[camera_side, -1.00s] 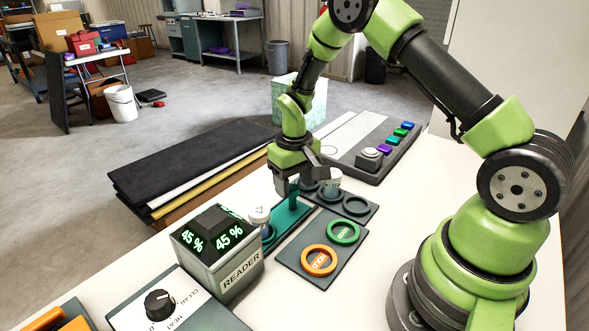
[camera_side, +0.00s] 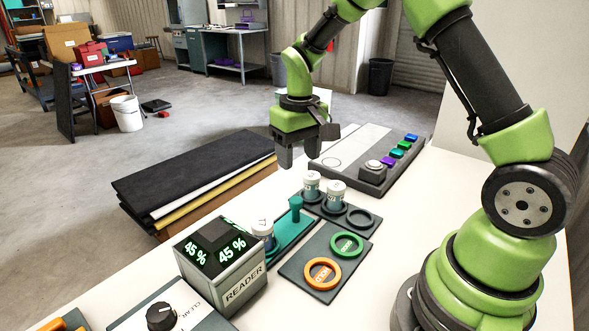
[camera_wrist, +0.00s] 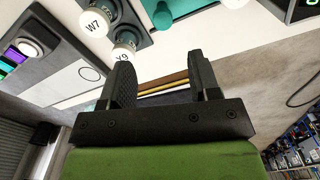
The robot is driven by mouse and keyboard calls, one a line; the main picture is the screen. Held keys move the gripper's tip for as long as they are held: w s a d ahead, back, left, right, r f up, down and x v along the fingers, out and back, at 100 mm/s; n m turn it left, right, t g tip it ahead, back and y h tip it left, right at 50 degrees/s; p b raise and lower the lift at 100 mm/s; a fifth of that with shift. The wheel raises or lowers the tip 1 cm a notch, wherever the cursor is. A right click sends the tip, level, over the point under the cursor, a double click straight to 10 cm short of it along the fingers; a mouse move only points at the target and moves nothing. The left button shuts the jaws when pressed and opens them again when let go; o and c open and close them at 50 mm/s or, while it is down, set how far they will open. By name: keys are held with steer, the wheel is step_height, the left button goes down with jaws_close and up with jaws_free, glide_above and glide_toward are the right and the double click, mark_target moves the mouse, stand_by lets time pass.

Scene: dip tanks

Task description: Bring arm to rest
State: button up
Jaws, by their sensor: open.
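My gripper (camera_side: 299,154) is open and empty in the side view, raised above the table near the rack with the vials. In the wrist view its two fingers (camera_wrist: 165,85) stand apart with nothing between them. Two white-capped vials stand in the dark rack (camera_side: 360,218): one vial (camera_side: 312,186) at the left, one vial (camera_side: 336,194) beside it. The wrist view shows caps marked W7 (camera_wrist: 95,23) and Y9 (camera_wrist: 122,54). A third vial (camera_side: 263,232) stands by the reader, at the teal slide with its upright handle (camera_side: 296,208).
The reader (camera_side: 222,262) shows 45 %. A plate with a green ring (camera_side: 346,245) and an orange ring (camera_side: 322,273) lies in front. A button panel (camera_side: 375,160) is at the back. Dark boards (camera_side: 195,170) are stacked beyond the table edge.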

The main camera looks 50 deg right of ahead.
steer(key=s+a+r+t, duration=0.2)
steer(key=s+a+r, duration=0.1)
steer(key=r, duration=0.5)
steer(key=s+a+r+t+y, duration=0.1)
steer(key=s+r, duration=0.3)
steer(key=s, duration=0.4)
steer(key=s+a+r+m+t+y, duration=0.1)
steer(key=s+a+r+t, duration=0.2)
steer(key=s, duration=0.5)
steer(key=shift+s+a+r+t, duration=0.15)
steer(key=shift+a+r+t, duration=0.3)
steer(key=shift+a, duration=0.35)
